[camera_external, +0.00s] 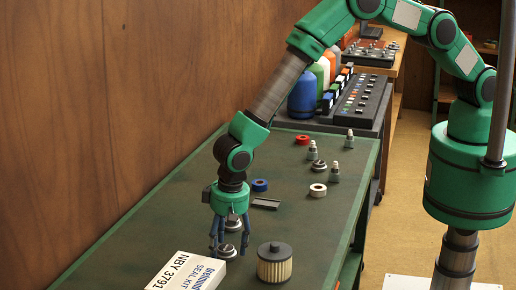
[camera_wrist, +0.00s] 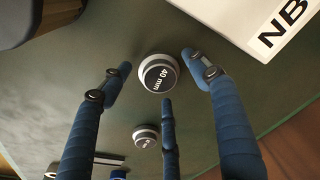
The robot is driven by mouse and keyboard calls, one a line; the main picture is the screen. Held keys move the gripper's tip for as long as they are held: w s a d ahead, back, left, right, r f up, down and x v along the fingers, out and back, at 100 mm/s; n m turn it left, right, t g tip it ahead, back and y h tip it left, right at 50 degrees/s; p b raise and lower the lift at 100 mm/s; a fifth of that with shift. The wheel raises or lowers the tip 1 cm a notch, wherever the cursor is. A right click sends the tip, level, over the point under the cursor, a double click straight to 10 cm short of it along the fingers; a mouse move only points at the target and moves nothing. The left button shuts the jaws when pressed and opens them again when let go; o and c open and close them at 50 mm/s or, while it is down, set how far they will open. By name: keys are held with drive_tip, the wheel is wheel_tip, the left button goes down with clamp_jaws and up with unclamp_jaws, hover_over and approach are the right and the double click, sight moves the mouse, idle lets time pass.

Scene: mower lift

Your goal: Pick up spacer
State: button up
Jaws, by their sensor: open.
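A round silver disc with a black top marked "40 mm" (camera_wrist: 158,73) lies on the dark green bench. It appears to be the spacer, though I cannot be sure. In the external view the disc (camera_external: 226,252) is low at my gripper's fingertips. My gripper (camera_external: 230,245) points down with its fingers spread open. In the wrist view the fingertips of my gripper (camera_wrist: 159,80) surround the disc on three sides, with visible gaps and no clear grip. A second, similar disc (camera_wrist: 146,135) lies farther back; its label is too small to read.
A white seal kit box (camera_external: 190,272) lies close in front of my gripper. A filter with a dark cap (camera_external: 274,264) stands to the right. Blue (camera_external: 260,185), white (camera_external: 318,190) and red (camera_external: 303,140) rings lie farther back on the bench (camera_external: 160,215).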

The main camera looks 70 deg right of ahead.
sight(224, 247)
drive_tip(key=c, duration=1.5)
drive_tip(key=shift+r, duration=0.15)
drive_tip(key=shift+r, duration=0.6)
wheel_tip(224, 247, up, 2)
drive_tip(key=shift+r, duration=0.1)
drive_tip(key=s+d, duration=0.3)
drive_tip(key=s, duration=0.1)
drive_tip(key=s+d+r, duration=0.1)
drive_tip(key=s+d, duration=0.2)
drive_tip(key=s, duration=0.1)
drive_tip(key=s+d, duration=0.3)
drive_tip(key=s, duration=0.2)
drive_tip(key=shift+d+r, duration=0.15)
drive_tip(key=shift+r, duration=0.05)
